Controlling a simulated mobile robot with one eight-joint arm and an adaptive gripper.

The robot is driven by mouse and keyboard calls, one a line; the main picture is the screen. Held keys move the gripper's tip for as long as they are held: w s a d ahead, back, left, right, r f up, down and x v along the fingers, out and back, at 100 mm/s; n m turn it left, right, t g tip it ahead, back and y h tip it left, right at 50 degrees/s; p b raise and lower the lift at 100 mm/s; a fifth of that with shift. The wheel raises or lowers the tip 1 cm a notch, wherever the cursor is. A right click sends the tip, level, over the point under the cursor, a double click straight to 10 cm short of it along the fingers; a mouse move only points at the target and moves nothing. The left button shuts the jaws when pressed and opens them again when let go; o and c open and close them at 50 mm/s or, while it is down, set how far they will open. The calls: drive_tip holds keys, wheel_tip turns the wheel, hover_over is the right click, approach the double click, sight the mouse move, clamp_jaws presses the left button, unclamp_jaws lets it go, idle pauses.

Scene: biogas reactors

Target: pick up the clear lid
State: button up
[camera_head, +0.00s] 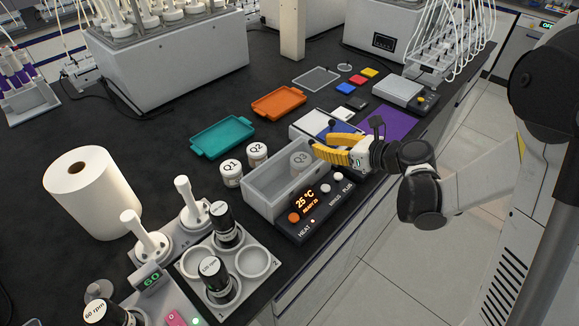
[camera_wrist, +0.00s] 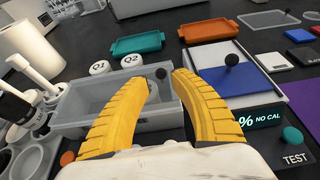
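A clear, flat rectangular panel with a thin rim (camera_head: 316,78), which looks like the clear lid, lies on the black bench behind the orange tray. It also shows at the upper right of the wrist view (camera_wrist: 262,19). My gripper (camera_head: 322,143) is above the far right end of the grey bath, well nearer than that panel.
The grey bath (camera_head: 258,195) holds a jar marked Q3 (camera_head: 301,160). Jars Q1 (camera_head: 231,173) and Q2 (camera_head: 257,154) stand beside it. A teal tray (camera_head: 222,136), an orange tray (camera_head: 278,102) and a white-framed blue device (camera_wrist: 215,77) with a black knob are close by.

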sight(314, 142)
drive_tip(key=b+x, duration=0.2)
drive_tip(key=x, duration=0.3)
drive_tip(key=shift+f, duration=0.15)
drive_tip(key=shift+d, duration=0.1)
clamp_jaws()
